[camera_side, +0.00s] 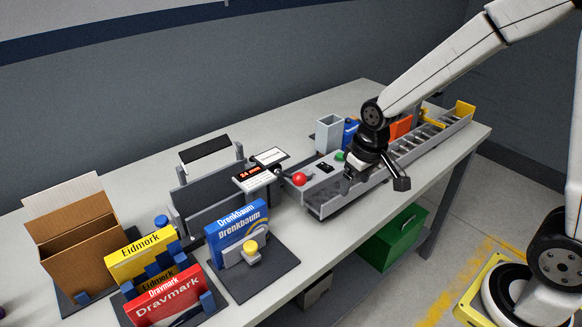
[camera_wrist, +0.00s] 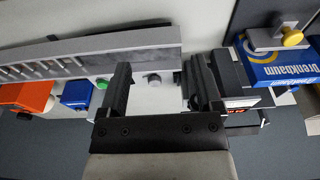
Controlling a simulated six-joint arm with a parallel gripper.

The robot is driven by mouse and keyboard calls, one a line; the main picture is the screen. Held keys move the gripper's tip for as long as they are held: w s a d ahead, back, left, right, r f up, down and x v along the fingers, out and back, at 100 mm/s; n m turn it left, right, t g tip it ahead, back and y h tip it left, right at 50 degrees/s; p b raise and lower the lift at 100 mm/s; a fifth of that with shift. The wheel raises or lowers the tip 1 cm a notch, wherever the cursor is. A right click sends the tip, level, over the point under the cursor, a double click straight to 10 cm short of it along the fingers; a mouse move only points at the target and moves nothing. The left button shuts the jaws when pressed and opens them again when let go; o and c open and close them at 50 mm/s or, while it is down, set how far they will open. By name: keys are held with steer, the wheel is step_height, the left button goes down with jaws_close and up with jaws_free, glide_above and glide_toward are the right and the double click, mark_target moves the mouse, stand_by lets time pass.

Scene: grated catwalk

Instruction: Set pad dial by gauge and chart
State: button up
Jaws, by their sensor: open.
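My gripper (camera_side: 360,184) is over the near side of the grey feeder bench in the side view. In the wrist view its two dark fingers (camera_wrist: 163,70) are spread, with a small grey knob (camera_wrist: 153,80) showing between them. The knob is not gripped; whether the fingers touch it, I cannot tell. It is hidden in the side view. A gauge display (camera_side: 250,174) with red digits, seemingly "24 mm", stands left of the bench. A white printed card (camera_side: 258,182) lies below it and another card (camera_side: 270,157) is behind; their text is too small to read.
A red button (camera_side: 299,179) and green button (camera_side: 340,156) are on the bench. A blue Drenkbaum box (camera_side: 237,230) stands behind a yellow knob (camera_side: 250,247). Yellow Eidmark (camera_side: 140,258) and red Dravmark (camera_side: 165,298) boxes and an open carton (camera_side: 78,247) are left. The front-right tabletop is clear.

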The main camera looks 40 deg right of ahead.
steer(key=g, duration=0.2)
glide_above(307, 172)
steer(key=shift+f, duration=0.95)
steer(key=shift+f, duration=0.15)
steer(key=shift+f, duration=3.75)
jaws_close()
